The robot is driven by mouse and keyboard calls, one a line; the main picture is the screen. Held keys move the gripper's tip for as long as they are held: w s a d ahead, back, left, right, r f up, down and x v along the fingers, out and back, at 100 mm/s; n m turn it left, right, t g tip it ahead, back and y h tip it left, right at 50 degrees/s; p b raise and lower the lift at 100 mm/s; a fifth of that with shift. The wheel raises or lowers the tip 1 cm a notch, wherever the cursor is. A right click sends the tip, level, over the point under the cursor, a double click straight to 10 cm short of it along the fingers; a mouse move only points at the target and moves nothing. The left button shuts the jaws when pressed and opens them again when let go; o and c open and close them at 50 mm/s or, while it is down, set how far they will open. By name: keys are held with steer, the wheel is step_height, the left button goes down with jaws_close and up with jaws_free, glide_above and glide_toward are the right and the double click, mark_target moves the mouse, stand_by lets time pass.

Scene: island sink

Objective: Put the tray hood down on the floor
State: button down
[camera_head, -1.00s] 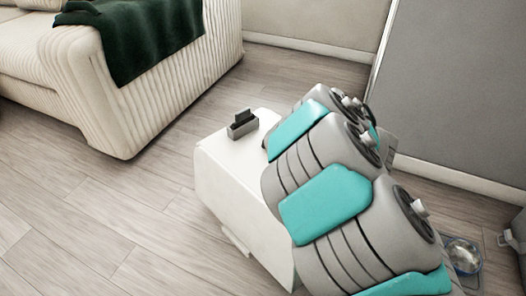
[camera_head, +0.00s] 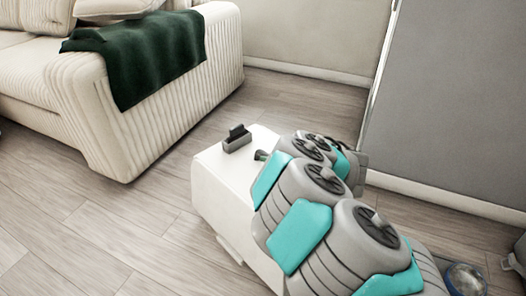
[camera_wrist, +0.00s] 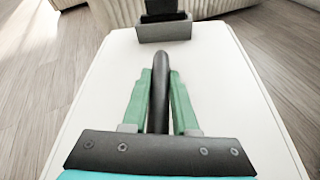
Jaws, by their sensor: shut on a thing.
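The tray hood (camera_head: 222,190) is a white box with rounded edges, in the middle of the head view over the wood floor. It fills much of the wrist view (camera_wrist: 215,85). A dark curved handle (camera_wrist: 160,90) rises from its top. My gripper (camera_wrist: 160,82) has its green fingers closed on both sides of this handle. In the head view, my gripper (camera_head: 262,155) is mostly hidden behind my arm. A small grey holder (camera_head: 238,142) with a dark piece stands on the hood's far end. I cannot tell whether the hood's underside touches the floor.
A cream ribbed sofa (camera_head: 150,130) with a dark green blanket (camera_head: 140,60) stands behind and left. The floor (camera_head: 80,230) left of the hood is clear. A grey panel (camera_head: 450,90) stands at the right. A round bowl-like thing (camera_head: 466,280) lies at the lower right.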

mark_target(263, 144)
steer(key=shift+w+a+f+p, duration=0.1)
steer(key=shift+w+a+p, duration=0.55)
steer(key=shift+w, duration=0.65)
steer(key=shift+w+a+f+p, duration=0.1)
steer(key=shift+w+a+p, duration=0.3)
steer(key=shift+w+p, duration=0.75)
steer(key=shift+w+a+f+p, duration=0.1)
steer(key=shift+w+a+p, duration=0.5)
steer(key=shift+w, duration=0.8)
steer(key=shift+f+p, duration=0.3)
steer(key=shift+f, duration=1.45)
steer(key=c, duration=0.7)
jaws_free()
steer(key=shift+f, duration=0.1)
steer(key=shift+d, duration=0.1)
steer(key=v, duration=1.2)
